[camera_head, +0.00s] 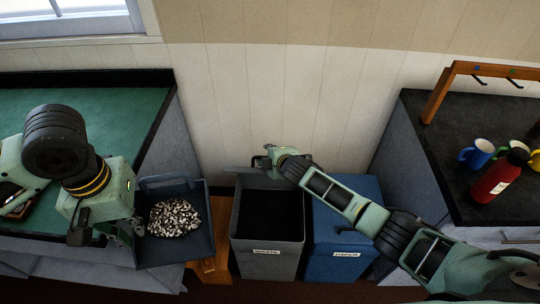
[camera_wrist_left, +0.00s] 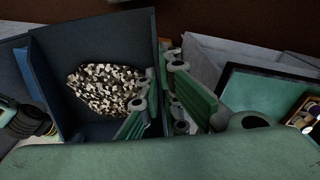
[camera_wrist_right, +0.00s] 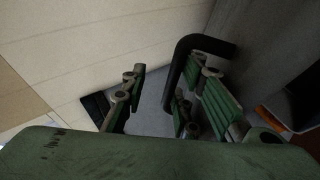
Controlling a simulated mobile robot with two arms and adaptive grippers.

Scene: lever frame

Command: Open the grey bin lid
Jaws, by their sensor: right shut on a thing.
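The grey bin (camera_head: 268,257), labelled WASTE, stands on the floor with its mouth uncovered and dark inside. Its grey lid (camera_head: 240,170) is raised at the bin's back edge and seen almost edge-on. My right gripper (camera_head: 272,160) is at the lid, above the back of the bin. In the right wrist view my right gripper (camera_wrist_right: 165,108) is shut on the lid's black handle (camera_wrist_right: 196,46). My left gripper (camera_head: 128,234) is at the near left side of a blue tray (camera_head: 150,254). In the left wrist view its fingers (camera_wrist_left: 163,105) are apart, with the tray's side wall between them.
A blue bin (camera_head: 340,225) labelled PAPER stands closed right of the grey bin. A wooden piece (camera_head: 219,225) is to its left. Mugs (camera_head: 476,154) and a red bottle (camera_head: 500,176) stand on the dark right counter.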

